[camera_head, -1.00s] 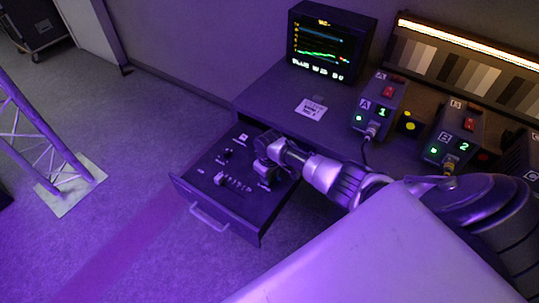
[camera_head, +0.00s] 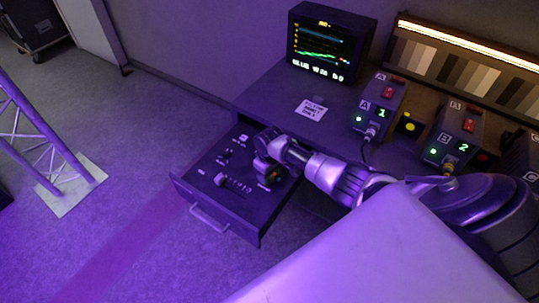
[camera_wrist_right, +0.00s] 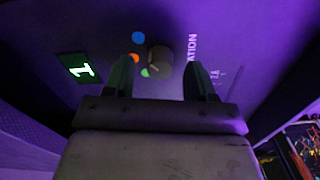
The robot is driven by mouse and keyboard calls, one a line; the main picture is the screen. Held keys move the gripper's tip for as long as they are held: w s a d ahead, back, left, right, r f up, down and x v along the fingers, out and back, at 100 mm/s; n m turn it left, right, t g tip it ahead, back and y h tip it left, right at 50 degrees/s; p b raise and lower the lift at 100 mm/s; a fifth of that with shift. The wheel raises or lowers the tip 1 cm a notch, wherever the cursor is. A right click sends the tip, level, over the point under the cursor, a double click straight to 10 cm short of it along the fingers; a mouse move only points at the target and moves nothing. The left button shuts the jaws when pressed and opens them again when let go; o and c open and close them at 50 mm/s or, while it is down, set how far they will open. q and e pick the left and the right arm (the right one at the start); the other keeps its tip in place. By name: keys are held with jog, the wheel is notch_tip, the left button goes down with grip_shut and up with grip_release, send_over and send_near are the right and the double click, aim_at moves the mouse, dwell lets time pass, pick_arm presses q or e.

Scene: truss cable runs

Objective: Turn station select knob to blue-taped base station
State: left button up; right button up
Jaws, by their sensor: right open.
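The station select knob (camera_wrist_right: 160,62) is a dark round knob on the panel in the right wrist view. Blue (camera_wrist_right: 138,38), orange (camera_wrist_right: 134,58) and green (camera_wrist_right: 146,72) dots lie around its left side. Part of the word "STATION" (camera_wrist_right: 192,48) shows to its right. A lit green "1" display (camera_wrist_right: 80,68) is at the left. My right gripper (camera_wrist_right: 160,76) is open, its fingers on either side of the knob with gaps visible. In the head view, my right gripper (camera_head: 264,160) is over the right part of the pulled-out drawer panel (camera_head: 210,180). My left gripper is out of view.
Units A (camera_head: 381,98), reading 1, and B (camera_head: 455,138), reading 2, stand on the desk. A monitor (camera_head: 331,42) and a paper label (camera_head: 311,110) are behind the drawer. Other small controls (camera_head: 225,180) sit left of my gripper.

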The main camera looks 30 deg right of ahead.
notch_tip(320, 180, up, 9)
jog(key=shift+r, duration=0.15)
dwell(0.5)
